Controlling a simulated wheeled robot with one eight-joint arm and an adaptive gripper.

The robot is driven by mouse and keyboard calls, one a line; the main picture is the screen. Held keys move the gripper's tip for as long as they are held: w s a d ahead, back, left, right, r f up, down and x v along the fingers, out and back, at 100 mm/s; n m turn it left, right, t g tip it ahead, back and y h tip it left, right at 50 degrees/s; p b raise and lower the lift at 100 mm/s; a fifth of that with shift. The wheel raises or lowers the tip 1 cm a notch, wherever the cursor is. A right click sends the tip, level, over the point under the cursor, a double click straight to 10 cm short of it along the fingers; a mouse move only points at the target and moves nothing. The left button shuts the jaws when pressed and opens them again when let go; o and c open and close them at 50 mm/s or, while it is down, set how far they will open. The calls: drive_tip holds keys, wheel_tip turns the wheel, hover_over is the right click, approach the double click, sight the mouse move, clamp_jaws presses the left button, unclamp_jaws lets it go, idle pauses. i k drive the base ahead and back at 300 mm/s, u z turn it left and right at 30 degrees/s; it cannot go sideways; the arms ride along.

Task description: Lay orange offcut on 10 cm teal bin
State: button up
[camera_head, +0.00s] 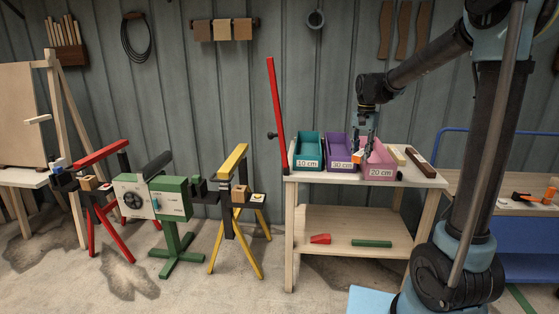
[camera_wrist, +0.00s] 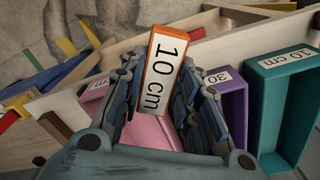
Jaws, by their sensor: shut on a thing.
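My gripper (camera_head: 363,147) is shut on the orange offcut (camera_head: 357,157), above the bins near the border of the purple and pink ones. In the wrist view the orange offcut (camera_wrist: 165,72) sits between the fingers of my gripper (camera_wrist: 160,85), its white "10 cm" label facing the camera. The teal bin (camera_head: 308,164), labelled "10 cm", stands at the left end of the bin row on the bench. In the wrist view the teal bin (camera_wrist: 268,110) is at the right, apart from the offcut. Its inside is only partly seen.
The purple "30 cm" bin (camera_head: 340,165) stands between the teal bin and the pink "20 cm" bin (camera_head: 381,171). A red upright bar (camera_head: 277,115) rises at the bench's left edge. A dark brown piece (camera_head: 420,165) and a pale piece (camera_head: 398,156) lie right of the bins.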

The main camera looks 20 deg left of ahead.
sight(308, 149)
drive_tip(key=u, duration=0.55)
drive_tip(key=i, duration=1)
drive_tip(key=z, duration=0.05)
